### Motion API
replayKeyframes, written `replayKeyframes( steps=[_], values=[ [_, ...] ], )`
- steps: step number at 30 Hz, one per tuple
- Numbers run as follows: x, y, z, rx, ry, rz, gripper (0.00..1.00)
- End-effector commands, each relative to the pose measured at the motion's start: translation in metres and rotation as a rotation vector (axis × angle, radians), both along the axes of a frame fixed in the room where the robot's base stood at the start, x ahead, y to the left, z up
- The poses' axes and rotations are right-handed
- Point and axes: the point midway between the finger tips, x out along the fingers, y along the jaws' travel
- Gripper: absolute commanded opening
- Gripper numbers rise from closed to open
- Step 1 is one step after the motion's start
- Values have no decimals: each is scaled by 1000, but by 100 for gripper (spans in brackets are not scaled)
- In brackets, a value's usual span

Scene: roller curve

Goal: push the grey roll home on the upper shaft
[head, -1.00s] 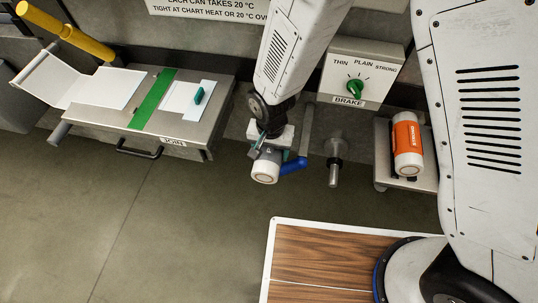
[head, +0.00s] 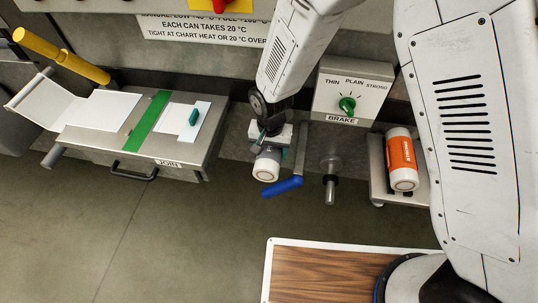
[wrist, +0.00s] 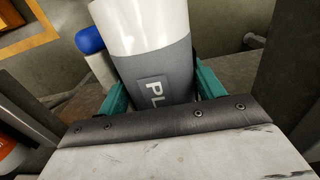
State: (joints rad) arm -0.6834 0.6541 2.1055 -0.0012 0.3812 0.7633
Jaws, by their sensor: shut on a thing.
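The grey roll (head: 268,163) has a white end facing out and is held by my gripper in front of the back wall. In the wrist view the roll (wrist: 168,68) shows a grey wrap with the letters "PL" and a white end, between the teal fingers of my gripper (wrist: 163,88), which are closed on its sides. A lower bare shaft (head: 330,188) with a dark collar sticks out to the right. I cannot make out the upper shaft; whether the roll is around it is hidden by the roll and gripper.
A blue handle (head: 283,187) is just below the roll, close to it. The brake box (head: 352,92) with a green knob is at upper right. The JOIN table (head: 110,150) is at left.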

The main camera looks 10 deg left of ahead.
Motion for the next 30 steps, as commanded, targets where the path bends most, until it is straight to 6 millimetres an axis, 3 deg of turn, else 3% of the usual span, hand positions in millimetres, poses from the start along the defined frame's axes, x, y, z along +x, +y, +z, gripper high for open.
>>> replayKeyframes(
  steps=[19, 30],
  values=[
    [44, -3, 0, 1, -1, -1, 29],
    [58, -4, 0, 0, 0, 1, 29]
  ],
)
